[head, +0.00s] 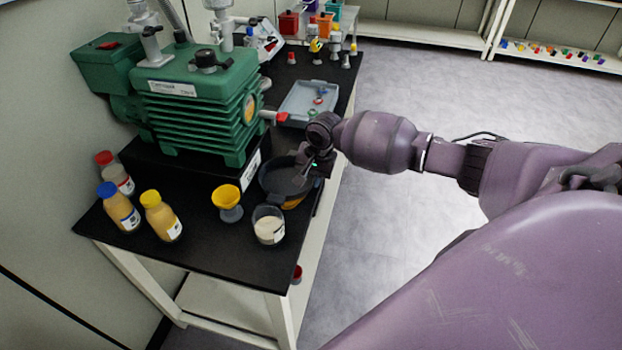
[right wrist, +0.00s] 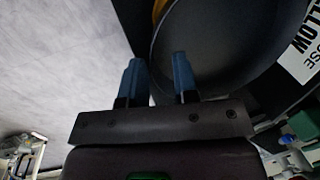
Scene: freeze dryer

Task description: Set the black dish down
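The black dish (head: 284,180) is round and shallow, at the right side of the black table top in the head view. In the right wrist view the dish (right wrist: 225,50) fills the upper middle. My right gripper (head: 318,162) is at its far right edge. In the right wrist view the blue fingers (right wrist: 158,75) are partly closed, one inside the dish and one outside, with its wall between them. The contact points are hard to see. Whether the dish touches the table cannot be told. My left gripper is in neither view.
A yellow-orange item (head: 293,204) shows partly under the dish. A beaker of pale powder (head: 269,227) and a yellow funnel (head: 227,198) stand close in front. The green pump (head: 195,100) is behind left, a grey tray (head: 308,103) behind. Several bottles (head: 160,215) stand front left.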

